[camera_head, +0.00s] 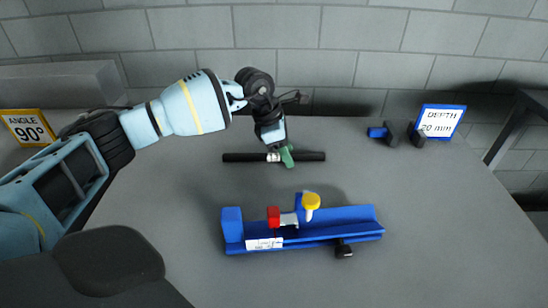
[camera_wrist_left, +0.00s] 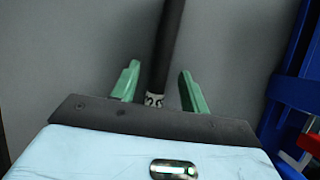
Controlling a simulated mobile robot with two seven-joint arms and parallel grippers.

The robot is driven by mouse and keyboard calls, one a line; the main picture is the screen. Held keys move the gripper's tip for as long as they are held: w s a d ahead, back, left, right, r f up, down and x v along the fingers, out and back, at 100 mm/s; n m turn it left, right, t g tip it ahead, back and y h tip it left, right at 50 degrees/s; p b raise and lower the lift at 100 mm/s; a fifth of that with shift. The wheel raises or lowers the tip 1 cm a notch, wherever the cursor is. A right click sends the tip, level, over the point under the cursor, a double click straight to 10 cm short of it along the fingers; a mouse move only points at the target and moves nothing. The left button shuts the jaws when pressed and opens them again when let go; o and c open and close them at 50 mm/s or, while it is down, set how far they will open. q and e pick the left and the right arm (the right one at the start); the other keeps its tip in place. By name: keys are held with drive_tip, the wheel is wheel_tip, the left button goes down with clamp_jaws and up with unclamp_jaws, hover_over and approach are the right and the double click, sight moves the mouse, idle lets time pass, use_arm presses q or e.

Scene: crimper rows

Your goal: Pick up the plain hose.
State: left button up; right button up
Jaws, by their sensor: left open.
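A black hose (camera_head: 240,157) with a pale label near its middle lies flat on the grey table. My left gripper (camera_head: 287,157) is above the hose near its middle, with its green fingers pointing down. In the left wrist view the hose (camera_wrist_left: 170,45) runs between the two open fingers (camera_wrist_left: 158,88), with a finger on each side and visible gaps. The label (camera_wrist_left: 154,99) sits between the fingers, near the palm. I cannot tell whether the fingers touch the table. My right gripper is not in view.
A blue fixture (camera_head: 340,222) with red and yellow knobs stands in front of the hose. A "DEPTH 20 mm" sign (camera_head: 441,121) and small blue and black parts (camera_head: 393,134) are at the back right. An "ANGLE 90°" sign (camera_head: 27,128) is at left. The right table area is clear.

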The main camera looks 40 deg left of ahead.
use_arm(q)
drive_tip(key=shift+c, duration=0.4)
clamp_jaws()
drive_tip(key=shift+r, duration=0.1)
wheel_tip(320, 180, up, 10)
drive_tip(key=p, duration=0.1)
